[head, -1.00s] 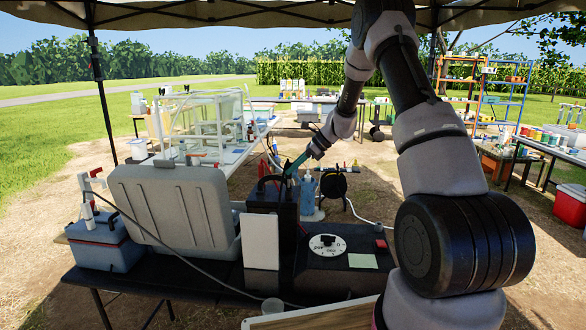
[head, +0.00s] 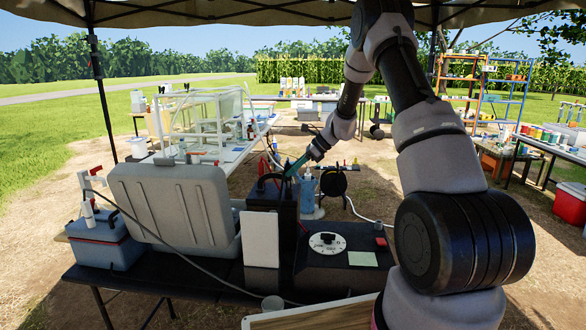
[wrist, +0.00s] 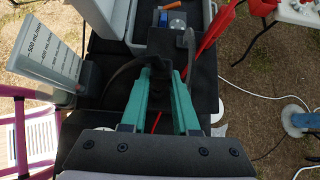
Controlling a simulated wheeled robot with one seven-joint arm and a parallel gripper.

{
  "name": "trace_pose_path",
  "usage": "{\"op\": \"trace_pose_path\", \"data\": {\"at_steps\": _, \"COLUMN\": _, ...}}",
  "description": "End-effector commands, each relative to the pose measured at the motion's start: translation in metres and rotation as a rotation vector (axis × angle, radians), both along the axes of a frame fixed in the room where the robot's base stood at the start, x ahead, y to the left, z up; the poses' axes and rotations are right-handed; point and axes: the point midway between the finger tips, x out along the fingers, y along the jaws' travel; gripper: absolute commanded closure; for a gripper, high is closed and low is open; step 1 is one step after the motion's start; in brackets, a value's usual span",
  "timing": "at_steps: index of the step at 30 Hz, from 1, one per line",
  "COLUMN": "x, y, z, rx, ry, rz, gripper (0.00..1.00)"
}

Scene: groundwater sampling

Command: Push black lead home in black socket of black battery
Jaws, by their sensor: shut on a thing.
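The black battery (head: 272,198) stands upright on the dark table, left of the dial box. In the wrist view its dark top (wrist: 175,42) lies beyond and under the fingertips. My gripper (head: 290,172) is at the battery's top, its teal fingers tilted down. In the wrist view my gripper (wrist: 161,78) is shut on the dark end of the black lead (wrist: 158,68). A black cable curves away to the left of the fingers. The black socket is hidden by the fingers and the lead, so I cannot tell how deep the plug sits.
A dial box (head: 330,250) stands right of the battery, and a grey open case (head: 175,205) stands left. A white panel (head: 262,238) is in front of the battery. A blue bottle (head: 307,190) and a black reel (head: 333,184) are behind. A red lead (wrist: 156,122) runs below the fingers.

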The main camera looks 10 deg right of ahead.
Motion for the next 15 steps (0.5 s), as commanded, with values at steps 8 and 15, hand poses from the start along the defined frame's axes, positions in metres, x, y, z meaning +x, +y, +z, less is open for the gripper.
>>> {"op": "trace_pose_path", "data": {"at_steps": 8, "x": 0.000, "y": 0.000, "z": -0.008, "rx": 0.001, "ry": 0.002, "rz": -0.001, "gripper": 1.00}}
{"op": "trace_pose_path", "data": {"at_steps": 15, "x": 0.000, "y": 0.000, "z": -0.013, "rx": 0.001, "ry": 0.000, "rz": -0.001, "gripper": 1.00}}
